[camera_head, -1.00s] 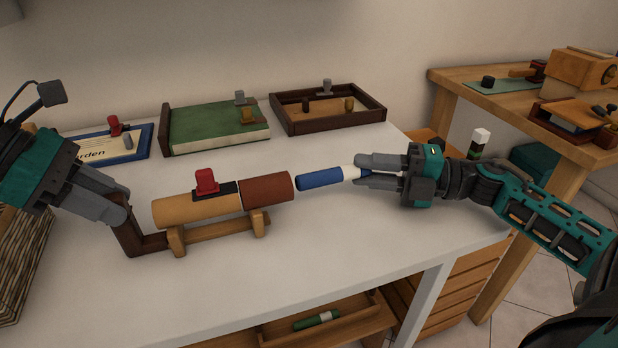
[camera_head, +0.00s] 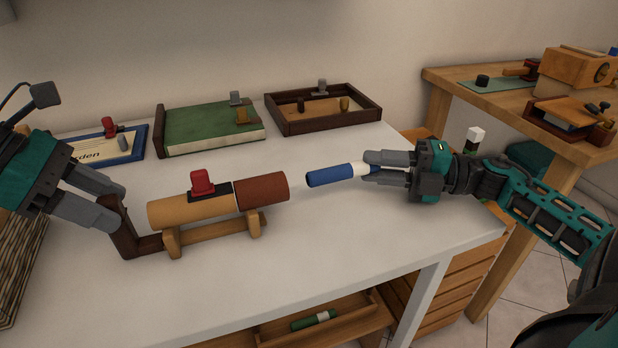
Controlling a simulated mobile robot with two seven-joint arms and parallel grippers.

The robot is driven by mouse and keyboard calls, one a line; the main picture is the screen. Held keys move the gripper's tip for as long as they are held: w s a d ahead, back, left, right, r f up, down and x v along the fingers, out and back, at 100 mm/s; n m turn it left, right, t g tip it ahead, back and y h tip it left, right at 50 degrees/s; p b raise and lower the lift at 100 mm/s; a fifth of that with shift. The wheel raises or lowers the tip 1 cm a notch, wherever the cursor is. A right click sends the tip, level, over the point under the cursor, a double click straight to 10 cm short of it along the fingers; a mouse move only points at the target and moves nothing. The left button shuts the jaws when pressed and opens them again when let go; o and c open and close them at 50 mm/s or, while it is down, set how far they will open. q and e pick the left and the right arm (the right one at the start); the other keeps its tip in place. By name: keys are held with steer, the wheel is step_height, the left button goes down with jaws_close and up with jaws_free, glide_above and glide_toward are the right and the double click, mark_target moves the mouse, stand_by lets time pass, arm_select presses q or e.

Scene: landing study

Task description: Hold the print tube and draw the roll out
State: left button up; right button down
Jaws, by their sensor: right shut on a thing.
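The print tube (camera_head: 190,211) lies on a wooden stand with feet on the white bench. It has a tan body, a red-brown right end (camera_head: 262,191) and a red knob (camera_head: 203,182) on top. A dark brown handle (camera_head: 122,240) rises at its left. My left gripper (camera_head: 119,208) is open, its spread fingers by the top of this handle; whether either touches it I cannot tell. The roll (camera_head: 331,175), blue with a white band, is wholly outside the tube, a gap from its right end. My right gripper (camera_head: 370,166) is shut on the roll's right end, above the bench.
Behind the tube are a blue-edged framed card (camera_head: 95,150), a green book-like box (camera_head: 210,128) and a dark wooden tray (camera_head: 327,126). A green roll (camera_head: 313,320) lies on a shelf below. A wooden side table (camera_head: 440,77) stands right. The bench's front right is clear.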

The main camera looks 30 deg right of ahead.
arm_select(q)
steer(key=shift+o, duration=1)
steer(key=v, duration=1.2)
